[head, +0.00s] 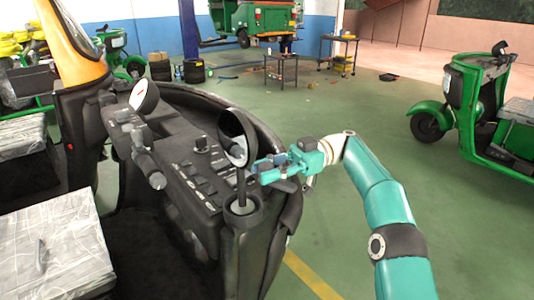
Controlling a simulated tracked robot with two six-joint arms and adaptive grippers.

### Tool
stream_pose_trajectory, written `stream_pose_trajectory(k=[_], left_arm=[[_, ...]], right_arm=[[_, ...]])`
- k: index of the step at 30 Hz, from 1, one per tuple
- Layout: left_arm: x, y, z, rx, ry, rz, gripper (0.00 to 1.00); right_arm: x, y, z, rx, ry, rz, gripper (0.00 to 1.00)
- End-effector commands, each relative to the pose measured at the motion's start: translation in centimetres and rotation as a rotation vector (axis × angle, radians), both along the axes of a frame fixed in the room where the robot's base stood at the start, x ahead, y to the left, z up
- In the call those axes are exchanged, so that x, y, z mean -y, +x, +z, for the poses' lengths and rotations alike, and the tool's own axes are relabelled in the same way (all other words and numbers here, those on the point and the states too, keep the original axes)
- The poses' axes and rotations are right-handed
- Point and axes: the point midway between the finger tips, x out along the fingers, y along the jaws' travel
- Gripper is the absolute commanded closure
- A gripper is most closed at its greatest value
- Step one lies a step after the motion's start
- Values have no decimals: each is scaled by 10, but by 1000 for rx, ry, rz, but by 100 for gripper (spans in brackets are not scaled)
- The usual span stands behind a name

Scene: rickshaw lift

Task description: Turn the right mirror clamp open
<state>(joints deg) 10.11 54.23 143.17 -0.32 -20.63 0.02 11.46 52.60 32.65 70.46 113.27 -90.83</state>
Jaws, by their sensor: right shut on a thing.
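The right mirror (237,138), a round dark-backed mirror, stands on a thin upright stem (241,188) at the right end of the dark dashboard. The stem rises from a dark round socket (243,213). My right gripper (260,170), teal, reaches in from the right, just below the mirror and beside the top of the stem. It is shut on the right mirror clamp; the clamp is small and mostly hidden by the fingers. My left gripper is not in view.
The dashboard (185,160) carries switches and a round white-faced left mirror (144,97). Grey covered seats (55,245) lie at lower left. A green rickshaw (470,110) stands at right. Small tables (281,68) are farther back. Green floor is clear right of my arm.

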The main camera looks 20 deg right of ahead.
Motion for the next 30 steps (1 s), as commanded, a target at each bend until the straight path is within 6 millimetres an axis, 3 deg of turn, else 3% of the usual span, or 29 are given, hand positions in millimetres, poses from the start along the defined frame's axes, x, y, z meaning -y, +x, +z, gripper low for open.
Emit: stream_pose_trajectory(k=[3, 16, 17, 21, 30], left_arm=[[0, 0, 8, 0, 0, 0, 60], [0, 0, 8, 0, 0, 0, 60], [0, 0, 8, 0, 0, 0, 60], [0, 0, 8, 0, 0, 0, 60], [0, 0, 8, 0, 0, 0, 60]], right_arm=[[0, 1, 2, 1, 3, 8, 100], [0, 0, 0, 2, 4, 14, 100], [0, 0, 0, 2, 4, 14, 65], [0, 0, 0, 1, 3, 15, 42], [0, 0, 0, 0, 3, 16, 42]])
